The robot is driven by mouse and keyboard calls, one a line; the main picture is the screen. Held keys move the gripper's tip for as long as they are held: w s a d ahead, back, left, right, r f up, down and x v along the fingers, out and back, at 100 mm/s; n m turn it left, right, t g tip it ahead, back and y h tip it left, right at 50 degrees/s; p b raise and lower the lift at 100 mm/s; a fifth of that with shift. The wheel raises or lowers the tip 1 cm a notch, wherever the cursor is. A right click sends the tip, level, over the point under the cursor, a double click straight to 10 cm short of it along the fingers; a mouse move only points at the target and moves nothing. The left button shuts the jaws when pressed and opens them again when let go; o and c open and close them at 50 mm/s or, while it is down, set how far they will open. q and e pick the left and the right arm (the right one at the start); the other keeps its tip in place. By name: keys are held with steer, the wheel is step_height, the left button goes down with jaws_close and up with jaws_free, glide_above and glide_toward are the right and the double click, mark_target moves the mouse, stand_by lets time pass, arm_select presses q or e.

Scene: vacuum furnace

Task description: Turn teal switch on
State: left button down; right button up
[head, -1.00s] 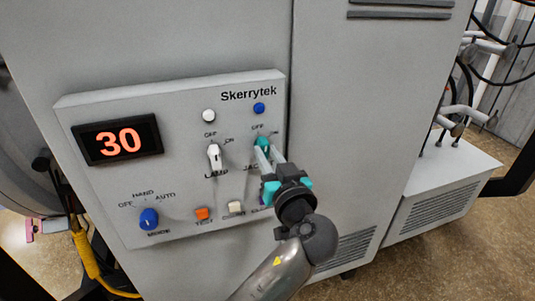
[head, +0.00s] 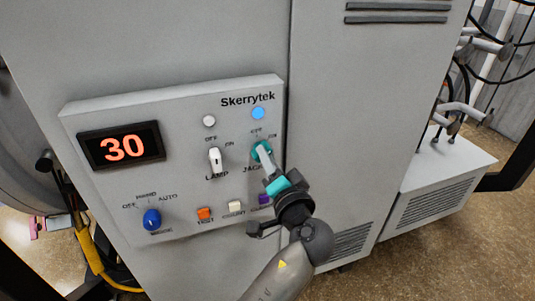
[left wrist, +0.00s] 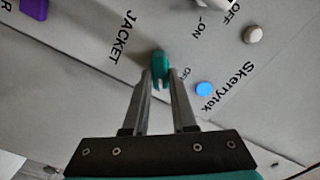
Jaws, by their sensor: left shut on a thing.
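The teal switch (head: 261,149), labelled JACKET, is on the Skerrytek panel, with OFF and ON marks above it. My left gripper (head: 265,160) reaches up to it from below right, its fingers shut on the teal switch. In the left wrist view the teal switch (left wrist: 160,63) sits between the two fingertips (left wrist: 159,82). The round light above the switch (head: 258,113) is bright blue, and it also shows bright in the left wrist view (left wrist: 204,89). The fingers partly hide the switch and its label. My right gripper is not in view.
The white LAMP switch (head: 215,160) is just left of the teal switch, under a white light (head: 209,121). A blue MODE knob (head: 152,220) and orange (head: 204,214), white (head: 235,206) and purple (head: 264,199) buttons are lower. The display (head: 122,146) reads 30.

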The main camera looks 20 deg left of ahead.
arm_select(q)
steer(key=shift+r+m, duration=0.1)
steer(key=shift+m, duration=0.4)
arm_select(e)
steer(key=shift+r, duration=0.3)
arm_select(q)
steer(key=c, duration=0.7)
jaws_free()
steer(key=shift+w, duration=0.1)
